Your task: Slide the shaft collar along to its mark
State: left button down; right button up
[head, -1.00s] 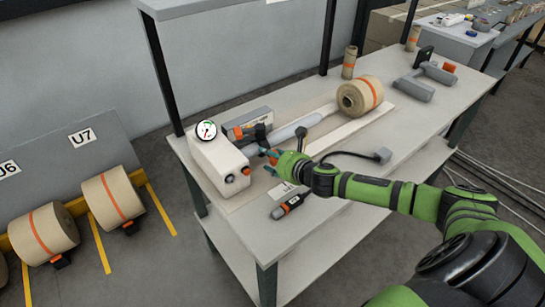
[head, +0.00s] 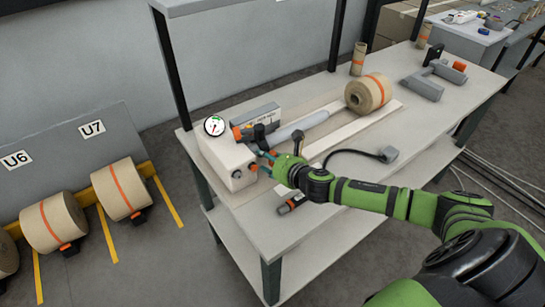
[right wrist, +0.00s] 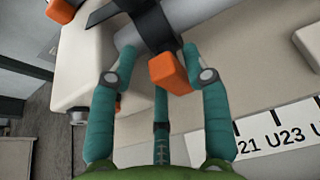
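The shaft collar (right wrist: 157,22) is a black ring around a grey shaft (right wrist: 120,12), with an orange block (right wrist: 170,72) on its near side. In the head view the shaft (head: 303,123) runs from a cream box (head: 228,158) toward a brown roll. The collar is small and partly hidden there. My right gripper (head: 270,161) is at the collar, beside the box. In the right wrist view my right gripper (right wrist: 163,52) has its teal fingers spread on either side of the orange block, with gaps visible. My left gripper is out of view.
A white label strip (right wrist: 270,140) reading U23 lies beside the shaft. The brown roll (head: 368,93) sits at the shaft's far end. A torch-like object (head: 290,206) is partly behind my arm.

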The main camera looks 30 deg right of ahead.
dwell(0.3)
jog(key=shift+s+d+r, duration=0.1)
jog(key=shift+s+d, duration=0.05)
jog(key=shift+s, duration=0.15)
jog(key=a+v, duration=0.1)
jog(key=v, duration=1)
jog(key=shift+d+r, duration=0.2)
jog(key=shift+d, duration=0.1)
jog(key=shift+s, duration=0.15)
